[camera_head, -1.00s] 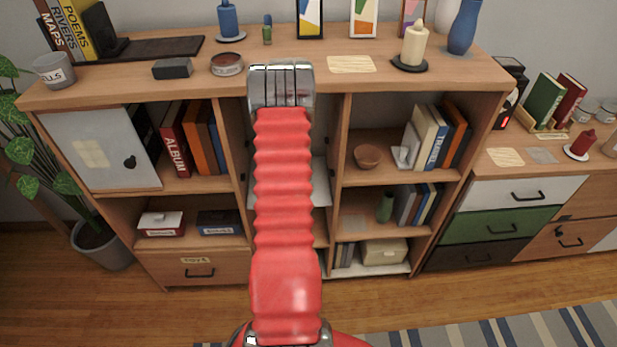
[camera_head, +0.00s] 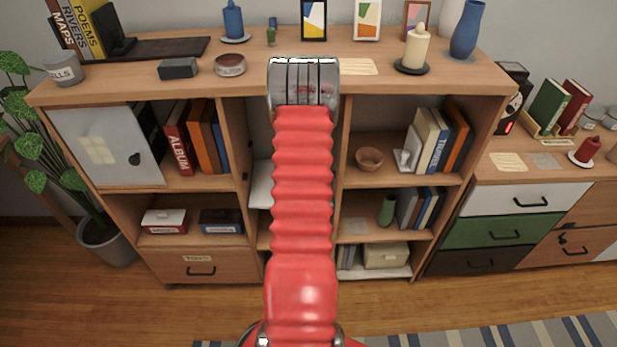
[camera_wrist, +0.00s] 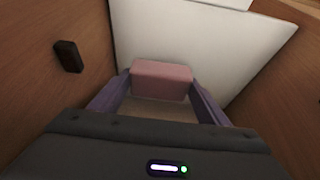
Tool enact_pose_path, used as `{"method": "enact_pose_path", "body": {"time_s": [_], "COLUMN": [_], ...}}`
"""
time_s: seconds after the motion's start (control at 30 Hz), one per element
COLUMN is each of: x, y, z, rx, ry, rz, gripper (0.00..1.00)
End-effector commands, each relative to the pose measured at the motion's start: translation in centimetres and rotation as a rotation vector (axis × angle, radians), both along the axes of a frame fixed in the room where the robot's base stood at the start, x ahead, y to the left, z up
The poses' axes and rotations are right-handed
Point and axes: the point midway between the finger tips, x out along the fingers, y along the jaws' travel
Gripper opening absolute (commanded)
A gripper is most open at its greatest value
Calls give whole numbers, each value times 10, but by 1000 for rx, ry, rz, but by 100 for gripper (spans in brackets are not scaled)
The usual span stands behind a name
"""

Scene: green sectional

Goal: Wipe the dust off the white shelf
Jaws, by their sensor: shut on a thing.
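The white shelf (camera_wrist: 215,45) fills the upper middle of the wrist view, between two brown wooden walls. In the head view a strip of it (camera_head: 262,185) shows in the middle bay of the bookcase, left of my red arm, which hides the rest. My gripper (camera_wrist: 161,82) has purple fingers and is shut on a pink block (camera_wrist: 162,80), likely a sponge. The block's far edge overlaps the white surface in the wrist view; I cannot tell whether it touches. I make out no clear dust on the visible part. The arm hides the gripper in the head view.
Wooden uprights stand close on both sides, and a small dark fitting (camera_wrist: 69,56) sits on the left one. An open bay with a bowl (camera_head: 369,158) lies to the right.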

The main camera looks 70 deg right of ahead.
Motion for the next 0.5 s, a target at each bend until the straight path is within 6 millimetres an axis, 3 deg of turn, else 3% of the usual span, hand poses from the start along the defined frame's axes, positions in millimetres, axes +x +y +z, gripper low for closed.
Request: {"method": "enact_pose_path", "body": {"time_s": [0.23, 0.5], "x": [5, 7], "y": [1, 2], "z": [23, 30], "rx": [-2, -1], "ry": [0, 0], "rz": [9, 12], "gripper": [49, 49]}}
